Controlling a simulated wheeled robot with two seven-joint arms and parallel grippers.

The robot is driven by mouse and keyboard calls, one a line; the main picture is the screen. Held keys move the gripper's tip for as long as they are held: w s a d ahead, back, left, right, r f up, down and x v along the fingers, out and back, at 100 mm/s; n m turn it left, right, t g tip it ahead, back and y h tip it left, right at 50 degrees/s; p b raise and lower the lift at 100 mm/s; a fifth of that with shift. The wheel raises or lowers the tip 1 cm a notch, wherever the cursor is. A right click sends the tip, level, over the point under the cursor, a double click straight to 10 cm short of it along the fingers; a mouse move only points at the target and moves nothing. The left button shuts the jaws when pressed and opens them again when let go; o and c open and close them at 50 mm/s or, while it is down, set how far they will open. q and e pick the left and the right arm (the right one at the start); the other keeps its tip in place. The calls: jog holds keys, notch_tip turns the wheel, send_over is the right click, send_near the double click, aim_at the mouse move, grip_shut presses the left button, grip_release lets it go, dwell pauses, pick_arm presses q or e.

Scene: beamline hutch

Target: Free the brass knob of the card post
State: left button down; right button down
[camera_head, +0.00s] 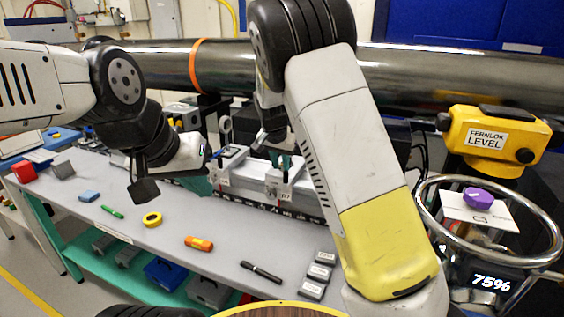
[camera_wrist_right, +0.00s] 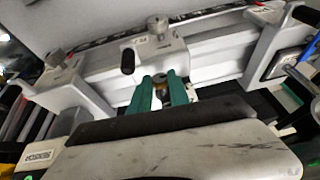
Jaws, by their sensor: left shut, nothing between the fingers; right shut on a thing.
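In the right wrist view, the two green fingers of my right gripper (camera_wrist_right: 166,90) are closed around a small brass-coloured thing, likely the brass knob (camera_wrist_right: 172,80), at the front of a pale grey post block (camera_wrist_right: 158,58). The fingers hide most of it. The block sits on a long pale rail and carries a silver knob (camera_wrist_right: 157,24) on top and a black handle (camera_wrist_right: 128,62) at its left. In the head view my right forearm partly covers this area. My left gripper (camera_head: 144,188) is shut and empty above the left part of the bench.
On the grey bench (camera_head: 180,250) lie a yellow tape ring (camera_head: 152,219), an orange tool (camera_head: 199,243), a black marker (camera_head: 261,272) and several grey blocks. A dark beam pipe (camera_head: 150,65) runs behind. A metal ring rail (camera_head: 430,215) and yellow level (camera_head: 497,140) stand at right.

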jog(key=shift+h, duration=0.3)
jog(key=shift+a, duration=0.1)
jog(key=c, duration=1.5)
grip_release()
jog(key=v, duration=0.7)
jog(key=shift+r, duration=0.4)
